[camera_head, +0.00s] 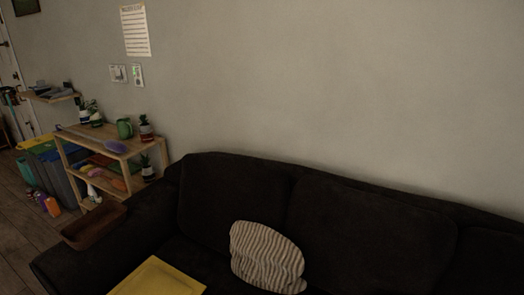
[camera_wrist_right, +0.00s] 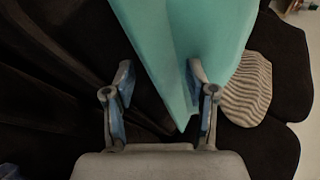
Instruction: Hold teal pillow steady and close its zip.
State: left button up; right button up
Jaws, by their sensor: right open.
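The teal pillow (camera_wrist_right: 212,32) shows in the right wrist view, coming down from the top edge to a pointed corner. A fold or seam line runs down it; I cannot make out a zip or its pull. My right gripper (camera_wrist_right: 160,74) is open, its two blue-padded fingers apart. The pillow's corner lies in the space between the fingers, nearer the right-hand finger; I cannot tell whether they touch. The head view shows neither the teal pillow nor either gripper.
A dark sofa (camera_head: 375,225) fills the lower right. On it are a striped cushion (camera_head: 268,258), also in the right wrist view (camera_wrist_right: 247,92), and a flat yellow item (camera_head: 158,279). A brown tray (camera_head: 94,229) rests on the sofa's arm. A wooden shelf (camera_head: 108,152) stands behind.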

jog(key=shift+o, duration=0.3)
jog(key=shift+r, duration=0.1)
jog(key=o, duration=0.5)
